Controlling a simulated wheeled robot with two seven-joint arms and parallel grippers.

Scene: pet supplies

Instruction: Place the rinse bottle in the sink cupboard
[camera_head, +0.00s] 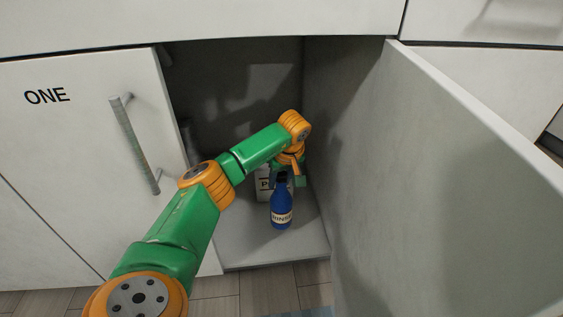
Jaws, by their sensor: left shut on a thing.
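The rinse bottle (281,211) is dark blue with a pale label and stands upright, or nearly so, inside the open sink cupboard (245,248), close to the front of its floor. My left arm reaches into the cupboard from the lower left. My left gripper (287,175) is at the bottle's top and shut on it; its fingers are partly hidden. I cannot tell whether the bottle's base touches the cupboard floor. My right gripper is not in view.
A white container (262,184) with a "P" on its label stands behind the bottle, partly hidden. The open door (450,180) stands on the right. A front marked ONE (60,140) with a bar handle (133,145) is on the left. Bare cupboard floor shows left of the bottle.

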